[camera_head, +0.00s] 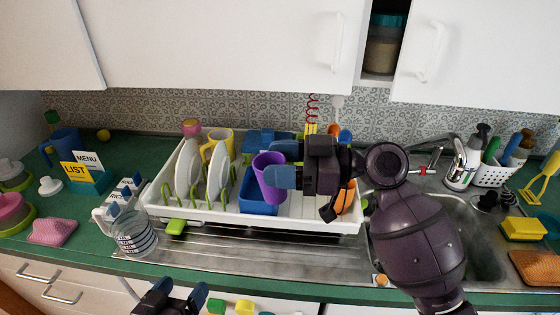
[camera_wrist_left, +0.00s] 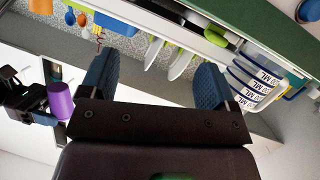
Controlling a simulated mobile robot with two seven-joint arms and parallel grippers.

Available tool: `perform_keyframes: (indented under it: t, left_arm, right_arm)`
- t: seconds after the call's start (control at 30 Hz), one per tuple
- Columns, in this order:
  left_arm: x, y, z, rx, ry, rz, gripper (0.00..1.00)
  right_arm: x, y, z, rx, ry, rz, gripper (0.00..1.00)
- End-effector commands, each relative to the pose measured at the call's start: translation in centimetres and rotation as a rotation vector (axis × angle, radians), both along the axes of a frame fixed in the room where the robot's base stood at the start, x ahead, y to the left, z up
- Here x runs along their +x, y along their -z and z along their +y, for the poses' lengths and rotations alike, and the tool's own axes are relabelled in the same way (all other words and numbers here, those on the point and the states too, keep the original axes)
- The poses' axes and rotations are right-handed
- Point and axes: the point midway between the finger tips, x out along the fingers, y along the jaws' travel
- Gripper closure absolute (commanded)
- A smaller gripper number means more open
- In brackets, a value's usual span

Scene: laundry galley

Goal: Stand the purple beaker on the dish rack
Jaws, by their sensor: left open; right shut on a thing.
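The purple beaker (camera_head: 269,177) is held by my right gripper (camera_head: 284,177), whose fingers are shut on it, above the middle of the dish rack. It looks slightly tilted, and I cannot tell whether it touches the rack. The white dish rack (camera_head: 170,209) stands on the steel drainer and holds white plates and a blue container. The beaker also shows at the left of the left wrist view (camera_wrist_left: 60,101). My left gripper (camera_head: 178,294) is open and empty, low in front of the counter; its fingers also show in the left wrist view (camera_wrist_left: 155,85).
A clear measuring jug (camera_head: 134,234) stands left of the rack on the counter. A blue container (camera_head: 258,193), a yellow mug (camera_head: 217,143) and several plates (camera_head: 187,170) crowd the rack. The sink (camera_head: 485,245) lies right, partly behind my right arm. The drainer (camera_head: 270,254) before the rack is clear.

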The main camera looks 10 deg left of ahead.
Motion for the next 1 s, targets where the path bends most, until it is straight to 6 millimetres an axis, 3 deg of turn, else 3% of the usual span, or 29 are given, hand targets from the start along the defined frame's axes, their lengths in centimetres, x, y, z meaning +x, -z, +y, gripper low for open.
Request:
perform_keyframes:
  t: [0.03, 0.2, 0.4, 0.67, 1.0]
  left_arm:
    - [-0.7, 2.2, 0.8, 0.020, -0.036, 0.047, 0.18]
    - [-2.8, 7.8, 2.8, 0.117, -0.101, 0.168, 0.18]
    - [-4.1, 11.7, 4.3, 0.263, -0.088, 0.253, 0.18]
    - [-4.2, 11.7, 4.3, 0.325, -0.060, 0.254, 0.18]
    - [-4.1, 11.7, 4.3, 0.323, -0.061, 0.253, 0.18]
  right_arm:
    - [0.0, 0.0, 0.0, 0.000, 0.000, 0.000, 0.68]
    - [0.0, 0.0, 0.0, 0.000, 0.000, 0.000, 0.68]
    - [0.0, 0.0, 0.0, 0.000, 0.000, 0.000, 0.68]
    - [0.2, -0.2, 0.0, 0.000, 0.014, -0.002, 0.68]
    - [4.8, -1.6, -1.2, 0.003, 0.332, -0.004, 0.68]
